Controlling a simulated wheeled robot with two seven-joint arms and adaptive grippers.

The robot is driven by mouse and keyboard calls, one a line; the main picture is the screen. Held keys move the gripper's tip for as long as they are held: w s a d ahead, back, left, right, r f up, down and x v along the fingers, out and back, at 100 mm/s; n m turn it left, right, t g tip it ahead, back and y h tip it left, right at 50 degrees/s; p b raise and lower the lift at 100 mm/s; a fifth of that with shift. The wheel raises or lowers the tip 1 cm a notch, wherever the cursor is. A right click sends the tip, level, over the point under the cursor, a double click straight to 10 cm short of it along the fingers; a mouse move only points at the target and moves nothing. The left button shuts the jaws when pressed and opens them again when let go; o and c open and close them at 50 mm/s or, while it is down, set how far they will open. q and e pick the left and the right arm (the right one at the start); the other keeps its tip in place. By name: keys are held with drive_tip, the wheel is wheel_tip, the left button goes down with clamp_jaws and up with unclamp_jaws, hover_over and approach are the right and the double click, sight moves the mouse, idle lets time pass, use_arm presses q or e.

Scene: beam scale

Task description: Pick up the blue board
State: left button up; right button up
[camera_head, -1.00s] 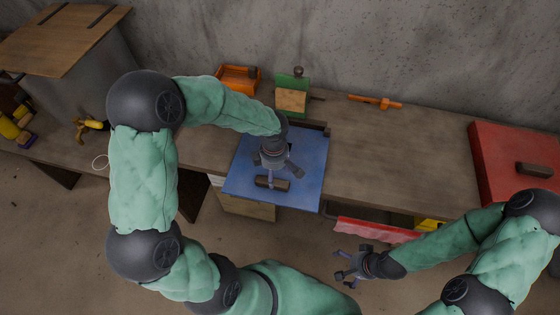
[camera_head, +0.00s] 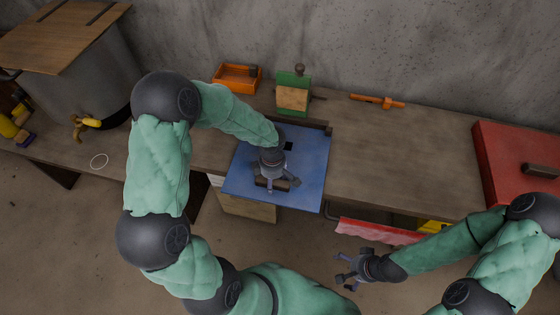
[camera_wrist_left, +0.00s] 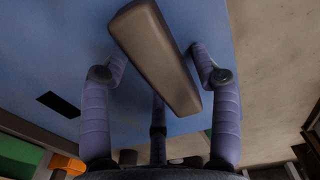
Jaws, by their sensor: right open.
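The blue board (camera_head: 312,165) lies on the workbench, its near edge towards me. A brown bar handle (camera_head: 266,186) is on its near part. My left gripper (camera_head: 275,181) is just above the handle, pointing down, and hides part of it. In the left wrist view the handle (camera_wrist_left: 155,52) runs slanted between the spread fingers (camera_wrist_left: 158,55), with gaps visible; whether any finger touches it I cannot tell. The board fills much of that view (camera_wrist_left: 60,50). My right gripper (camera_head: 345,268) is open and empty, in front of the bench.
Behind the board stand an orange tray (camera_head: 237,78) and a green block-like thing (camera_head: 293,90). An orange tool (camera_head: 377,101) lies to the right, and a red box (camera_head: 515,165) stands at the far right. The bench (camera_head: 400,155) between is clear. A metal pot (camera_head: 80,90) stands left.

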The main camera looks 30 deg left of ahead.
use_arm(q)
clamp_jaws()
